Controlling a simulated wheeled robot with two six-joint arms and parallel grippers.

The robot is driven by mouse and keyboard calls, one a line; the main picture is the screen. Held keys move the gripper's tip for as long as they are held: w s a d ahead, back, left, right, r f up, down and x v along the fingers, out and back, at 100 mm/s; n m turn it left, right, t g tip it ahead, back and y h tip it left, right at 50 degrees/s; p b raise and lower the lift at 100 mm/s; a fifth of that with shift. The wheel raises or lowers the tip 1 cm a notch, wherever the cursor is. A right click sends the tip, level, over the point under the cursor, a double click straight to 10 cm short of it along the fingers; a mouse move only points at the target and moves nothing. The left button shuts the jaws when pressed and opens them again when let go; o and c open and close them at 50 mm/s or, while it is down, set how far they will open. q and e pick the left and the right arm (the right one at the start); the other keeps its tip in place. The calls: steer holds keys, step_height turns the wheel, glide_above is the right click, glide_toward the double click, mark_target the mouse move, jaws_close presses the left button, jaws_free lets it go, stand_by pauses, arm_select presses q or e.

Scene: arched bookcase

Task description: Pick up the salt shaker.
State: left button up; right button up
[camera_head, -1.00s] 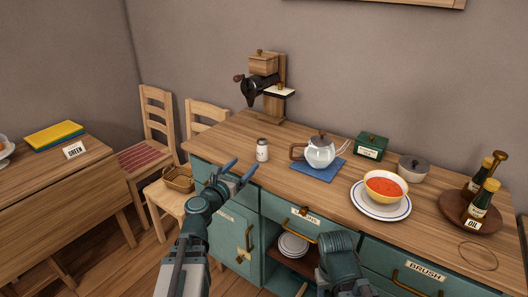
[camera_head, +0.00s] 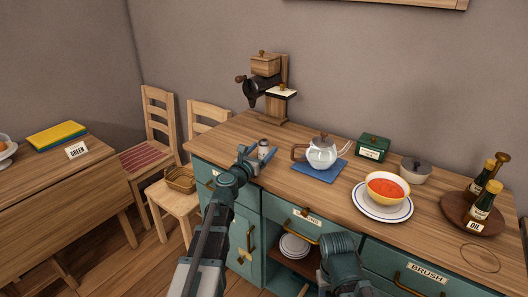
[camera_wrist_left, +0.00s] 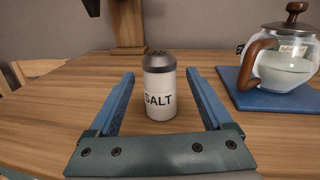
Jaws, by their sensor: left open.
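The salt shaker (camera_head: 263,147) is a small white cylinder with a dark grey cap, standing upright on the wooden counter. In the left wrist view the salt shaker (camera_wrist_left: 159,88) shows its SALT label. My left gripper (camera_head: 257,152) is open, with its blue fingers pointing at the shaker. In the left wrist view, the fingers of my left gripper (camera_wrist_left: 160,90) lie on either side of the shaker, with a gap showing on both sides. My right arm shows at the bottom of the head view, but its gripper fingers cannot be made out.
A glass teapot (camera_head: 321,153) stands on a blue mat (camera_head: 314,173) to the right of the shaker. A coffee grinder (camera_head: 266,85) stands behind it. A soup bowl (camera_head: 386,188) on a plate is farther right. The counter (camera_head: 218,141) left of the shaker is clear.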

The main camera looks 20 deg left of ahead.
arm_select(q)
steer(key=shift+w+d, duration=0.1)
steer(key=shift+w, duration=0.6)
steer(key=shift+s, duration=0.1)
jaws_close()
steer(key=shift+r, duration=0.15)
arm_select(e)
steer(key=shift+r, duration=0.15)
